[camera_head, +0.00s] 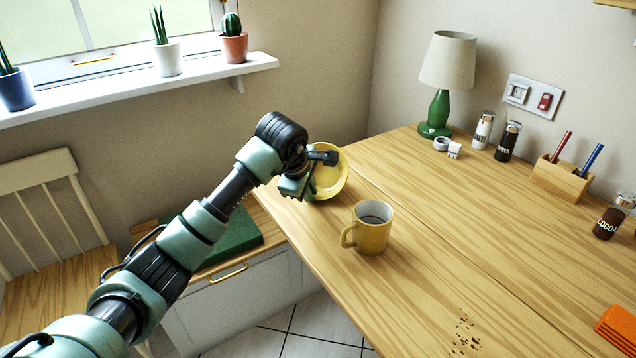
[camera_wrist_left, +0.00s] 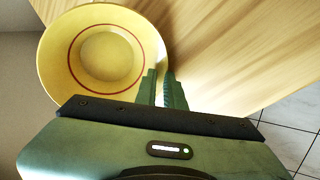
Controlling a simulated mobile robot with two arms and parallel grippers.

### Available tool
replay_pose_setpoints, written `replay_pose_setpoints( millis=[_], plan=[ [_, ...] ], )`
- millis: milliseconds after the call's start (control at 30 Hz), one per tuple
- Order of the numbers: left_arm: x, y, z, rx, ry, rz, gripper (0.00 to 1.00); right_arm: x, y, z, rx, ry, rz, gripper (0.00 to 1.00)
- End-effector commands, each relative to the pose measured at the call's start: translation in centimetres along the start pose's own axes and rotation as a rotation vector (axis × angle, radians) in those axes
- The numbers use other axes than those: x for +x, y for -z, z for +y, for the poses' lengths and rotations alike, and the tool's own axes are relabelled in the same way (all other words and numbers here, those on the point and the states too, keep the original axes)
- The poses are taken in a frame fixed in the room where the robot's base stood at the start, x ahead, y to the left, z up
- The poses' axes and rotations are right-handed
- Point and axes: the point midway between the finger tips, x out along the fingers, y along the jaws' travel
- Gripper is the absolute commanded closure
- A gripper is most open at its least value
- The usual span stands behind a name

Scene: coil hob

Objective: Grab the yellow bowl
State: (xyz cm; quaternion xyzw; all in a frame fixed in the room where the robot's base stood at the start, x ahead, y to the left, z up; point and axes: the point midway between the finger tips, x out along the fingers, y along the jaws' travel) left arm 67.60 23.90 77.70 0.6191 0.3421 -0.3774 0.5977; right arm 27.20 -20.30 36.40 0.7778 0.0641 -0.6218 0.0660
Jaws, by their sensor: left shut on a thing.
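The yellow bowl (camera_head: 332,178) is at the far left edge of the wooden table, partly hidden behind my left gripper (camera_head: 308,180). In the left wrist view the yellow bowl (camera_wrist_left: 105,58) shows its inside, with a thin red ring around the bottom. The left gripper's fingers (camera_wrist_left: 161,88) are shut on the bowl's rim, one finger on the inner side. I cannot tell whether the bowl touches the table. My right gripper is not in view.
A yellow mug (camera_head: 374,232) stands on the table (camera_head: 440,260) just right of the bowl. A green lamp (camera_head: 438,110), shakers (camera_head: 508,141), a pen holder (camera_head: 562,178) and a cocoa jar (camera_head: 607,223) stand farther off. Dark crumbs (camera_head: 463,333) lie near the front.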

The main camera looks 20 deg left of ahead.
Motion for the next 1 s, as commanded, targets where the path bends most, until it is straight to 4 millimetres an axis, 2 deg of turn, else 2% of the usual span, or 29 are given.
replay_pose_setpoints(
  millis=[267, 467, 567, 800, 1000],
  plan=[
    [-0.2, 0.0, 0.0, 0.000, 0.004, 0.001, 1.00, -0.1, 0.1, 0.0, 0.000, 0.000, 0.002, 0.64],
    [-2.1, 0.1, 1.2, 0.000, 0.001, 0.002, 1.00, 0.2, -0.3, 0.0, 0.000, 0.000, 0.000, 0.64],
    [-4.0, 0.1, 2.3, 0.001, -0.002, 0.002, 1.00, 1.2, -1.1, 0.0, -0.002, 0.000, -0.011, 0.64],
    [-10.4, 0.1, 5.8, 0.000, -0.006, 0.002, 1.00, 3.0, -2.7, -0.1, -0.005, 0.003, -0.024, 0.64],
    [-14.6, 0.1, 8.1, -0.001, -0.004, 0.002, 1.00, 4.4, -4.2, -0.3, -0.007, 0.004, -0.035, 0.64]
  ],
)
